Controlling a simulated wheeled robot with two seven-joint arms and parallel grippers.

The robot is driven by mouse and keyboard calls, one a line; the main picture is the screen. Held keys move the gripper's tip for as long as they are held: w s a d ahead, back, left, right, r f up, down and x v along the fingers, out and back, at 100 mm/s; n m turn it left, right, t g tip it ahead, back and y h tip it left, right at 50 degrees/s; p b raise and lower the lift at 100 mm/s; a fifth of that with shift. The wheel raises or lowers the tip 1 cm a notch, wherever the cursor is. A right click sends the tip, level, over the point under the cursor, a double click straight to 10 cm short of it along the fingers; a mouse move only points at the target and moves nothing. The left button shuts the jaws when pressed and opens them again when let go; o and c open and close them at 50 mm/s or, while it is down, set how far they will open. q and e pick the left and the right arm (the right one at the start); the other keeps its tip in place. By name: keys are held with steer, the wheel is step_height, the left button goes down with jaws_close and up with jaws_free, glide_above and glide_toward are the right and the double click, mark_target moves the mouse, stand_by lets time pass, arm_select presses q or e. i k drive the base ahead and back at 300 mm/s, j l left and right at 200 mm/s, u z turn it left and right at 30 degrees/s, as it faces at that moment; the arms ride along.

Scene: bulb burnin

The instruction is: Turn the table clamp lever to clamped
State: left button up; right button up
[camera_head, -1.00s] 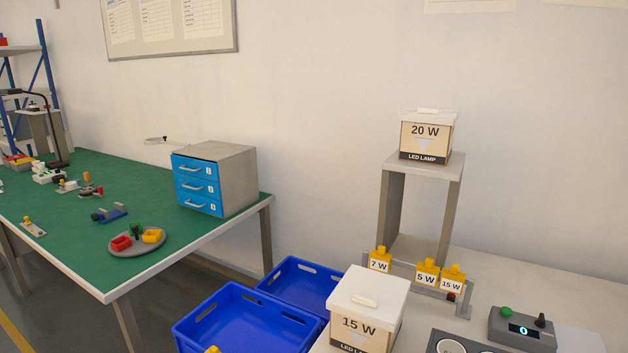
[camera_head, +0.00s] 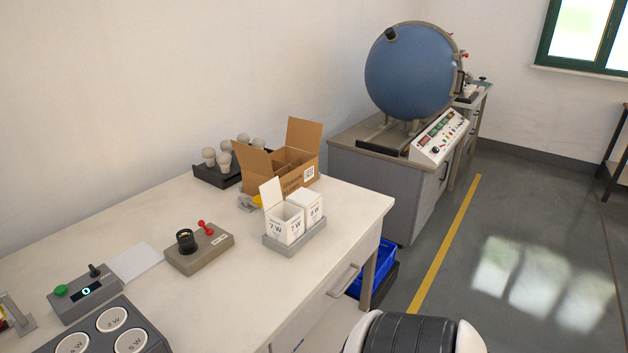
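No part that I can surely name as the table clamp lever shows. A small red lever (camera_head: 207,228) stands on a grey-brown block (camera_head: 199,252) beside a black round socket (camera_head: 186,241) on the white table (camera_head: 255,290). Small red parts (camera_head: 464,54) also show on the right edge of the blue sphere (camera_head: 408,72), too small to tell what they are. Neither gripper is in view. A black and white part at the bottom edge looks like one of my arm links, and no fingers show on it.
An open cardboard box (camera_head: 283,170), a grey tray (camera_head: 296,237) with white cartons and a rack of bulbs (camera_head: 216,174) stand on the table. The sphere sits on a grey cabinet (camera_head: 385,180). A blue crate (camera_head: 377,268) is under the table's right end. The floor (camera_head: 500,270) at right is open.

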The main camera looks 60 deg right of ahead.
mark_target(257, 202)
steer(key=z, duration=1.7)
